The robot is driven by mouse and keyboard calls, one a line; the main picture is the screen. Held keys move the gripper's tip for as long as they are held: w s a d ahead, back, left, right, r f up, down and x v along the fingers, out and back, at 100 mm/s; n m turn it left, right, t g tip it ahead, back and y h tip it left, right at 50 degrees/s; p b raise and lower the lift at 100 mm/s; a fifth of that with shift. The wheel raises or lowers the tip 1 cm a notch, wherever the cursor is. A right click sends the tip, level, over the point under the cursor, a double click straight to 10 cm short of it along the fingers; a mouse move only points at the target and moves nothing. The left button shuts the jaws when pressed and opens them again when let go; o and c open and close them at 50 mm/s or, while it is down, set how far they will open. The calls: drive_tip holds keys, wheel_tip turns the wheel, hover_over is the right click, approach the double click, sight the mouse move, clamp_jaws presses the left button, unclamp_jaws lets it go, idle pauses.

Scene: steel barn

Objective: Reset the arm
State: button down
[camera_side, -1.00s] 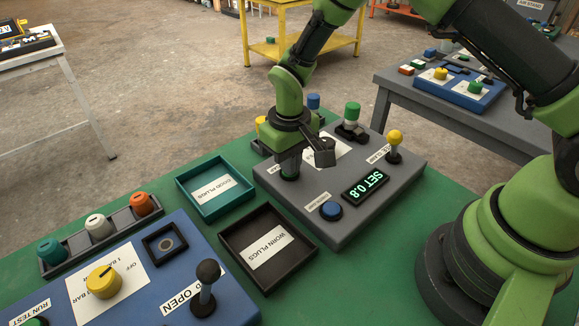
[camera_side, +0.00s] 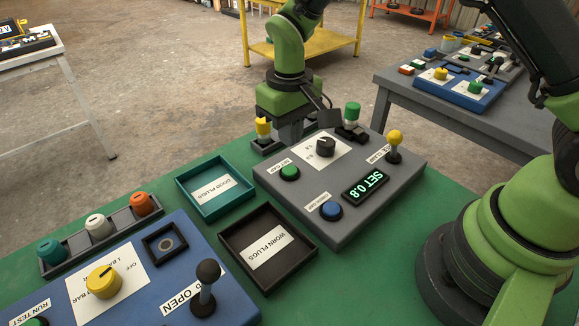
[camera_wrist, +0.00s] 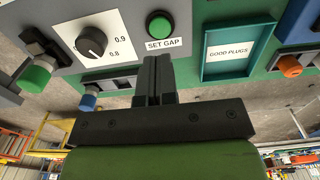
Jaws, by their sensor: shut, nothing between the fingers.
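My gripper (camera_side: 290,132) is shut and empty, held above the far edge of the grey panel (camera_side: 255,172). In the wrist view its fingers (camera_wrist: 156,62) are together, just below the green SET GAP button (camera_wrist: 159,24). That button also shows uncovered in the side view (camera_side: 289,173). The black dial (camera_side: 325,146) on the grey panel has its pointer near the 0.8 mark in the wrist view (camera_wrist: 93,40). The display (camera_side: 365,187) reads SET 0.8.
A blue button (camera_side: 331,210), a yellow-knobbed lever (camera_side: 395,140) and a green-topped plug (camera_side: 351,112) surround the dial. A yellow-topped plug (camera_side: 263,128) stands close beside my gripper. The GOOD PLUGS tray (camera_side: 184,188) and WORN PLUGS tray (camera_side: 229,238) look empty.

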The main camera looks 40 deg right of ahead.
drive_tip(key=shift+r, duration=0.35)
idle(0.4)
drive_tip(key=s+d+r+m+t+y, duration=0.1)
drive_tip(key=s+d+r+t, duration=0.1)
drive_tip(key=s+r, duration=0.55)
drive_tip(key=s+d+r+m+t+y, duration=0.1)
drive_tip(key=s+d+r+m+t, duration=0.2)
drive_tip(key=r, duration=0.8)
drive_tip(key=s+t, duration=0.2)
drive_tip(key=s, duration=0.7)
drive_tip(key=shift+s+r, duration=0.35)
drive_tip(key=shift+r, duration=0.1)
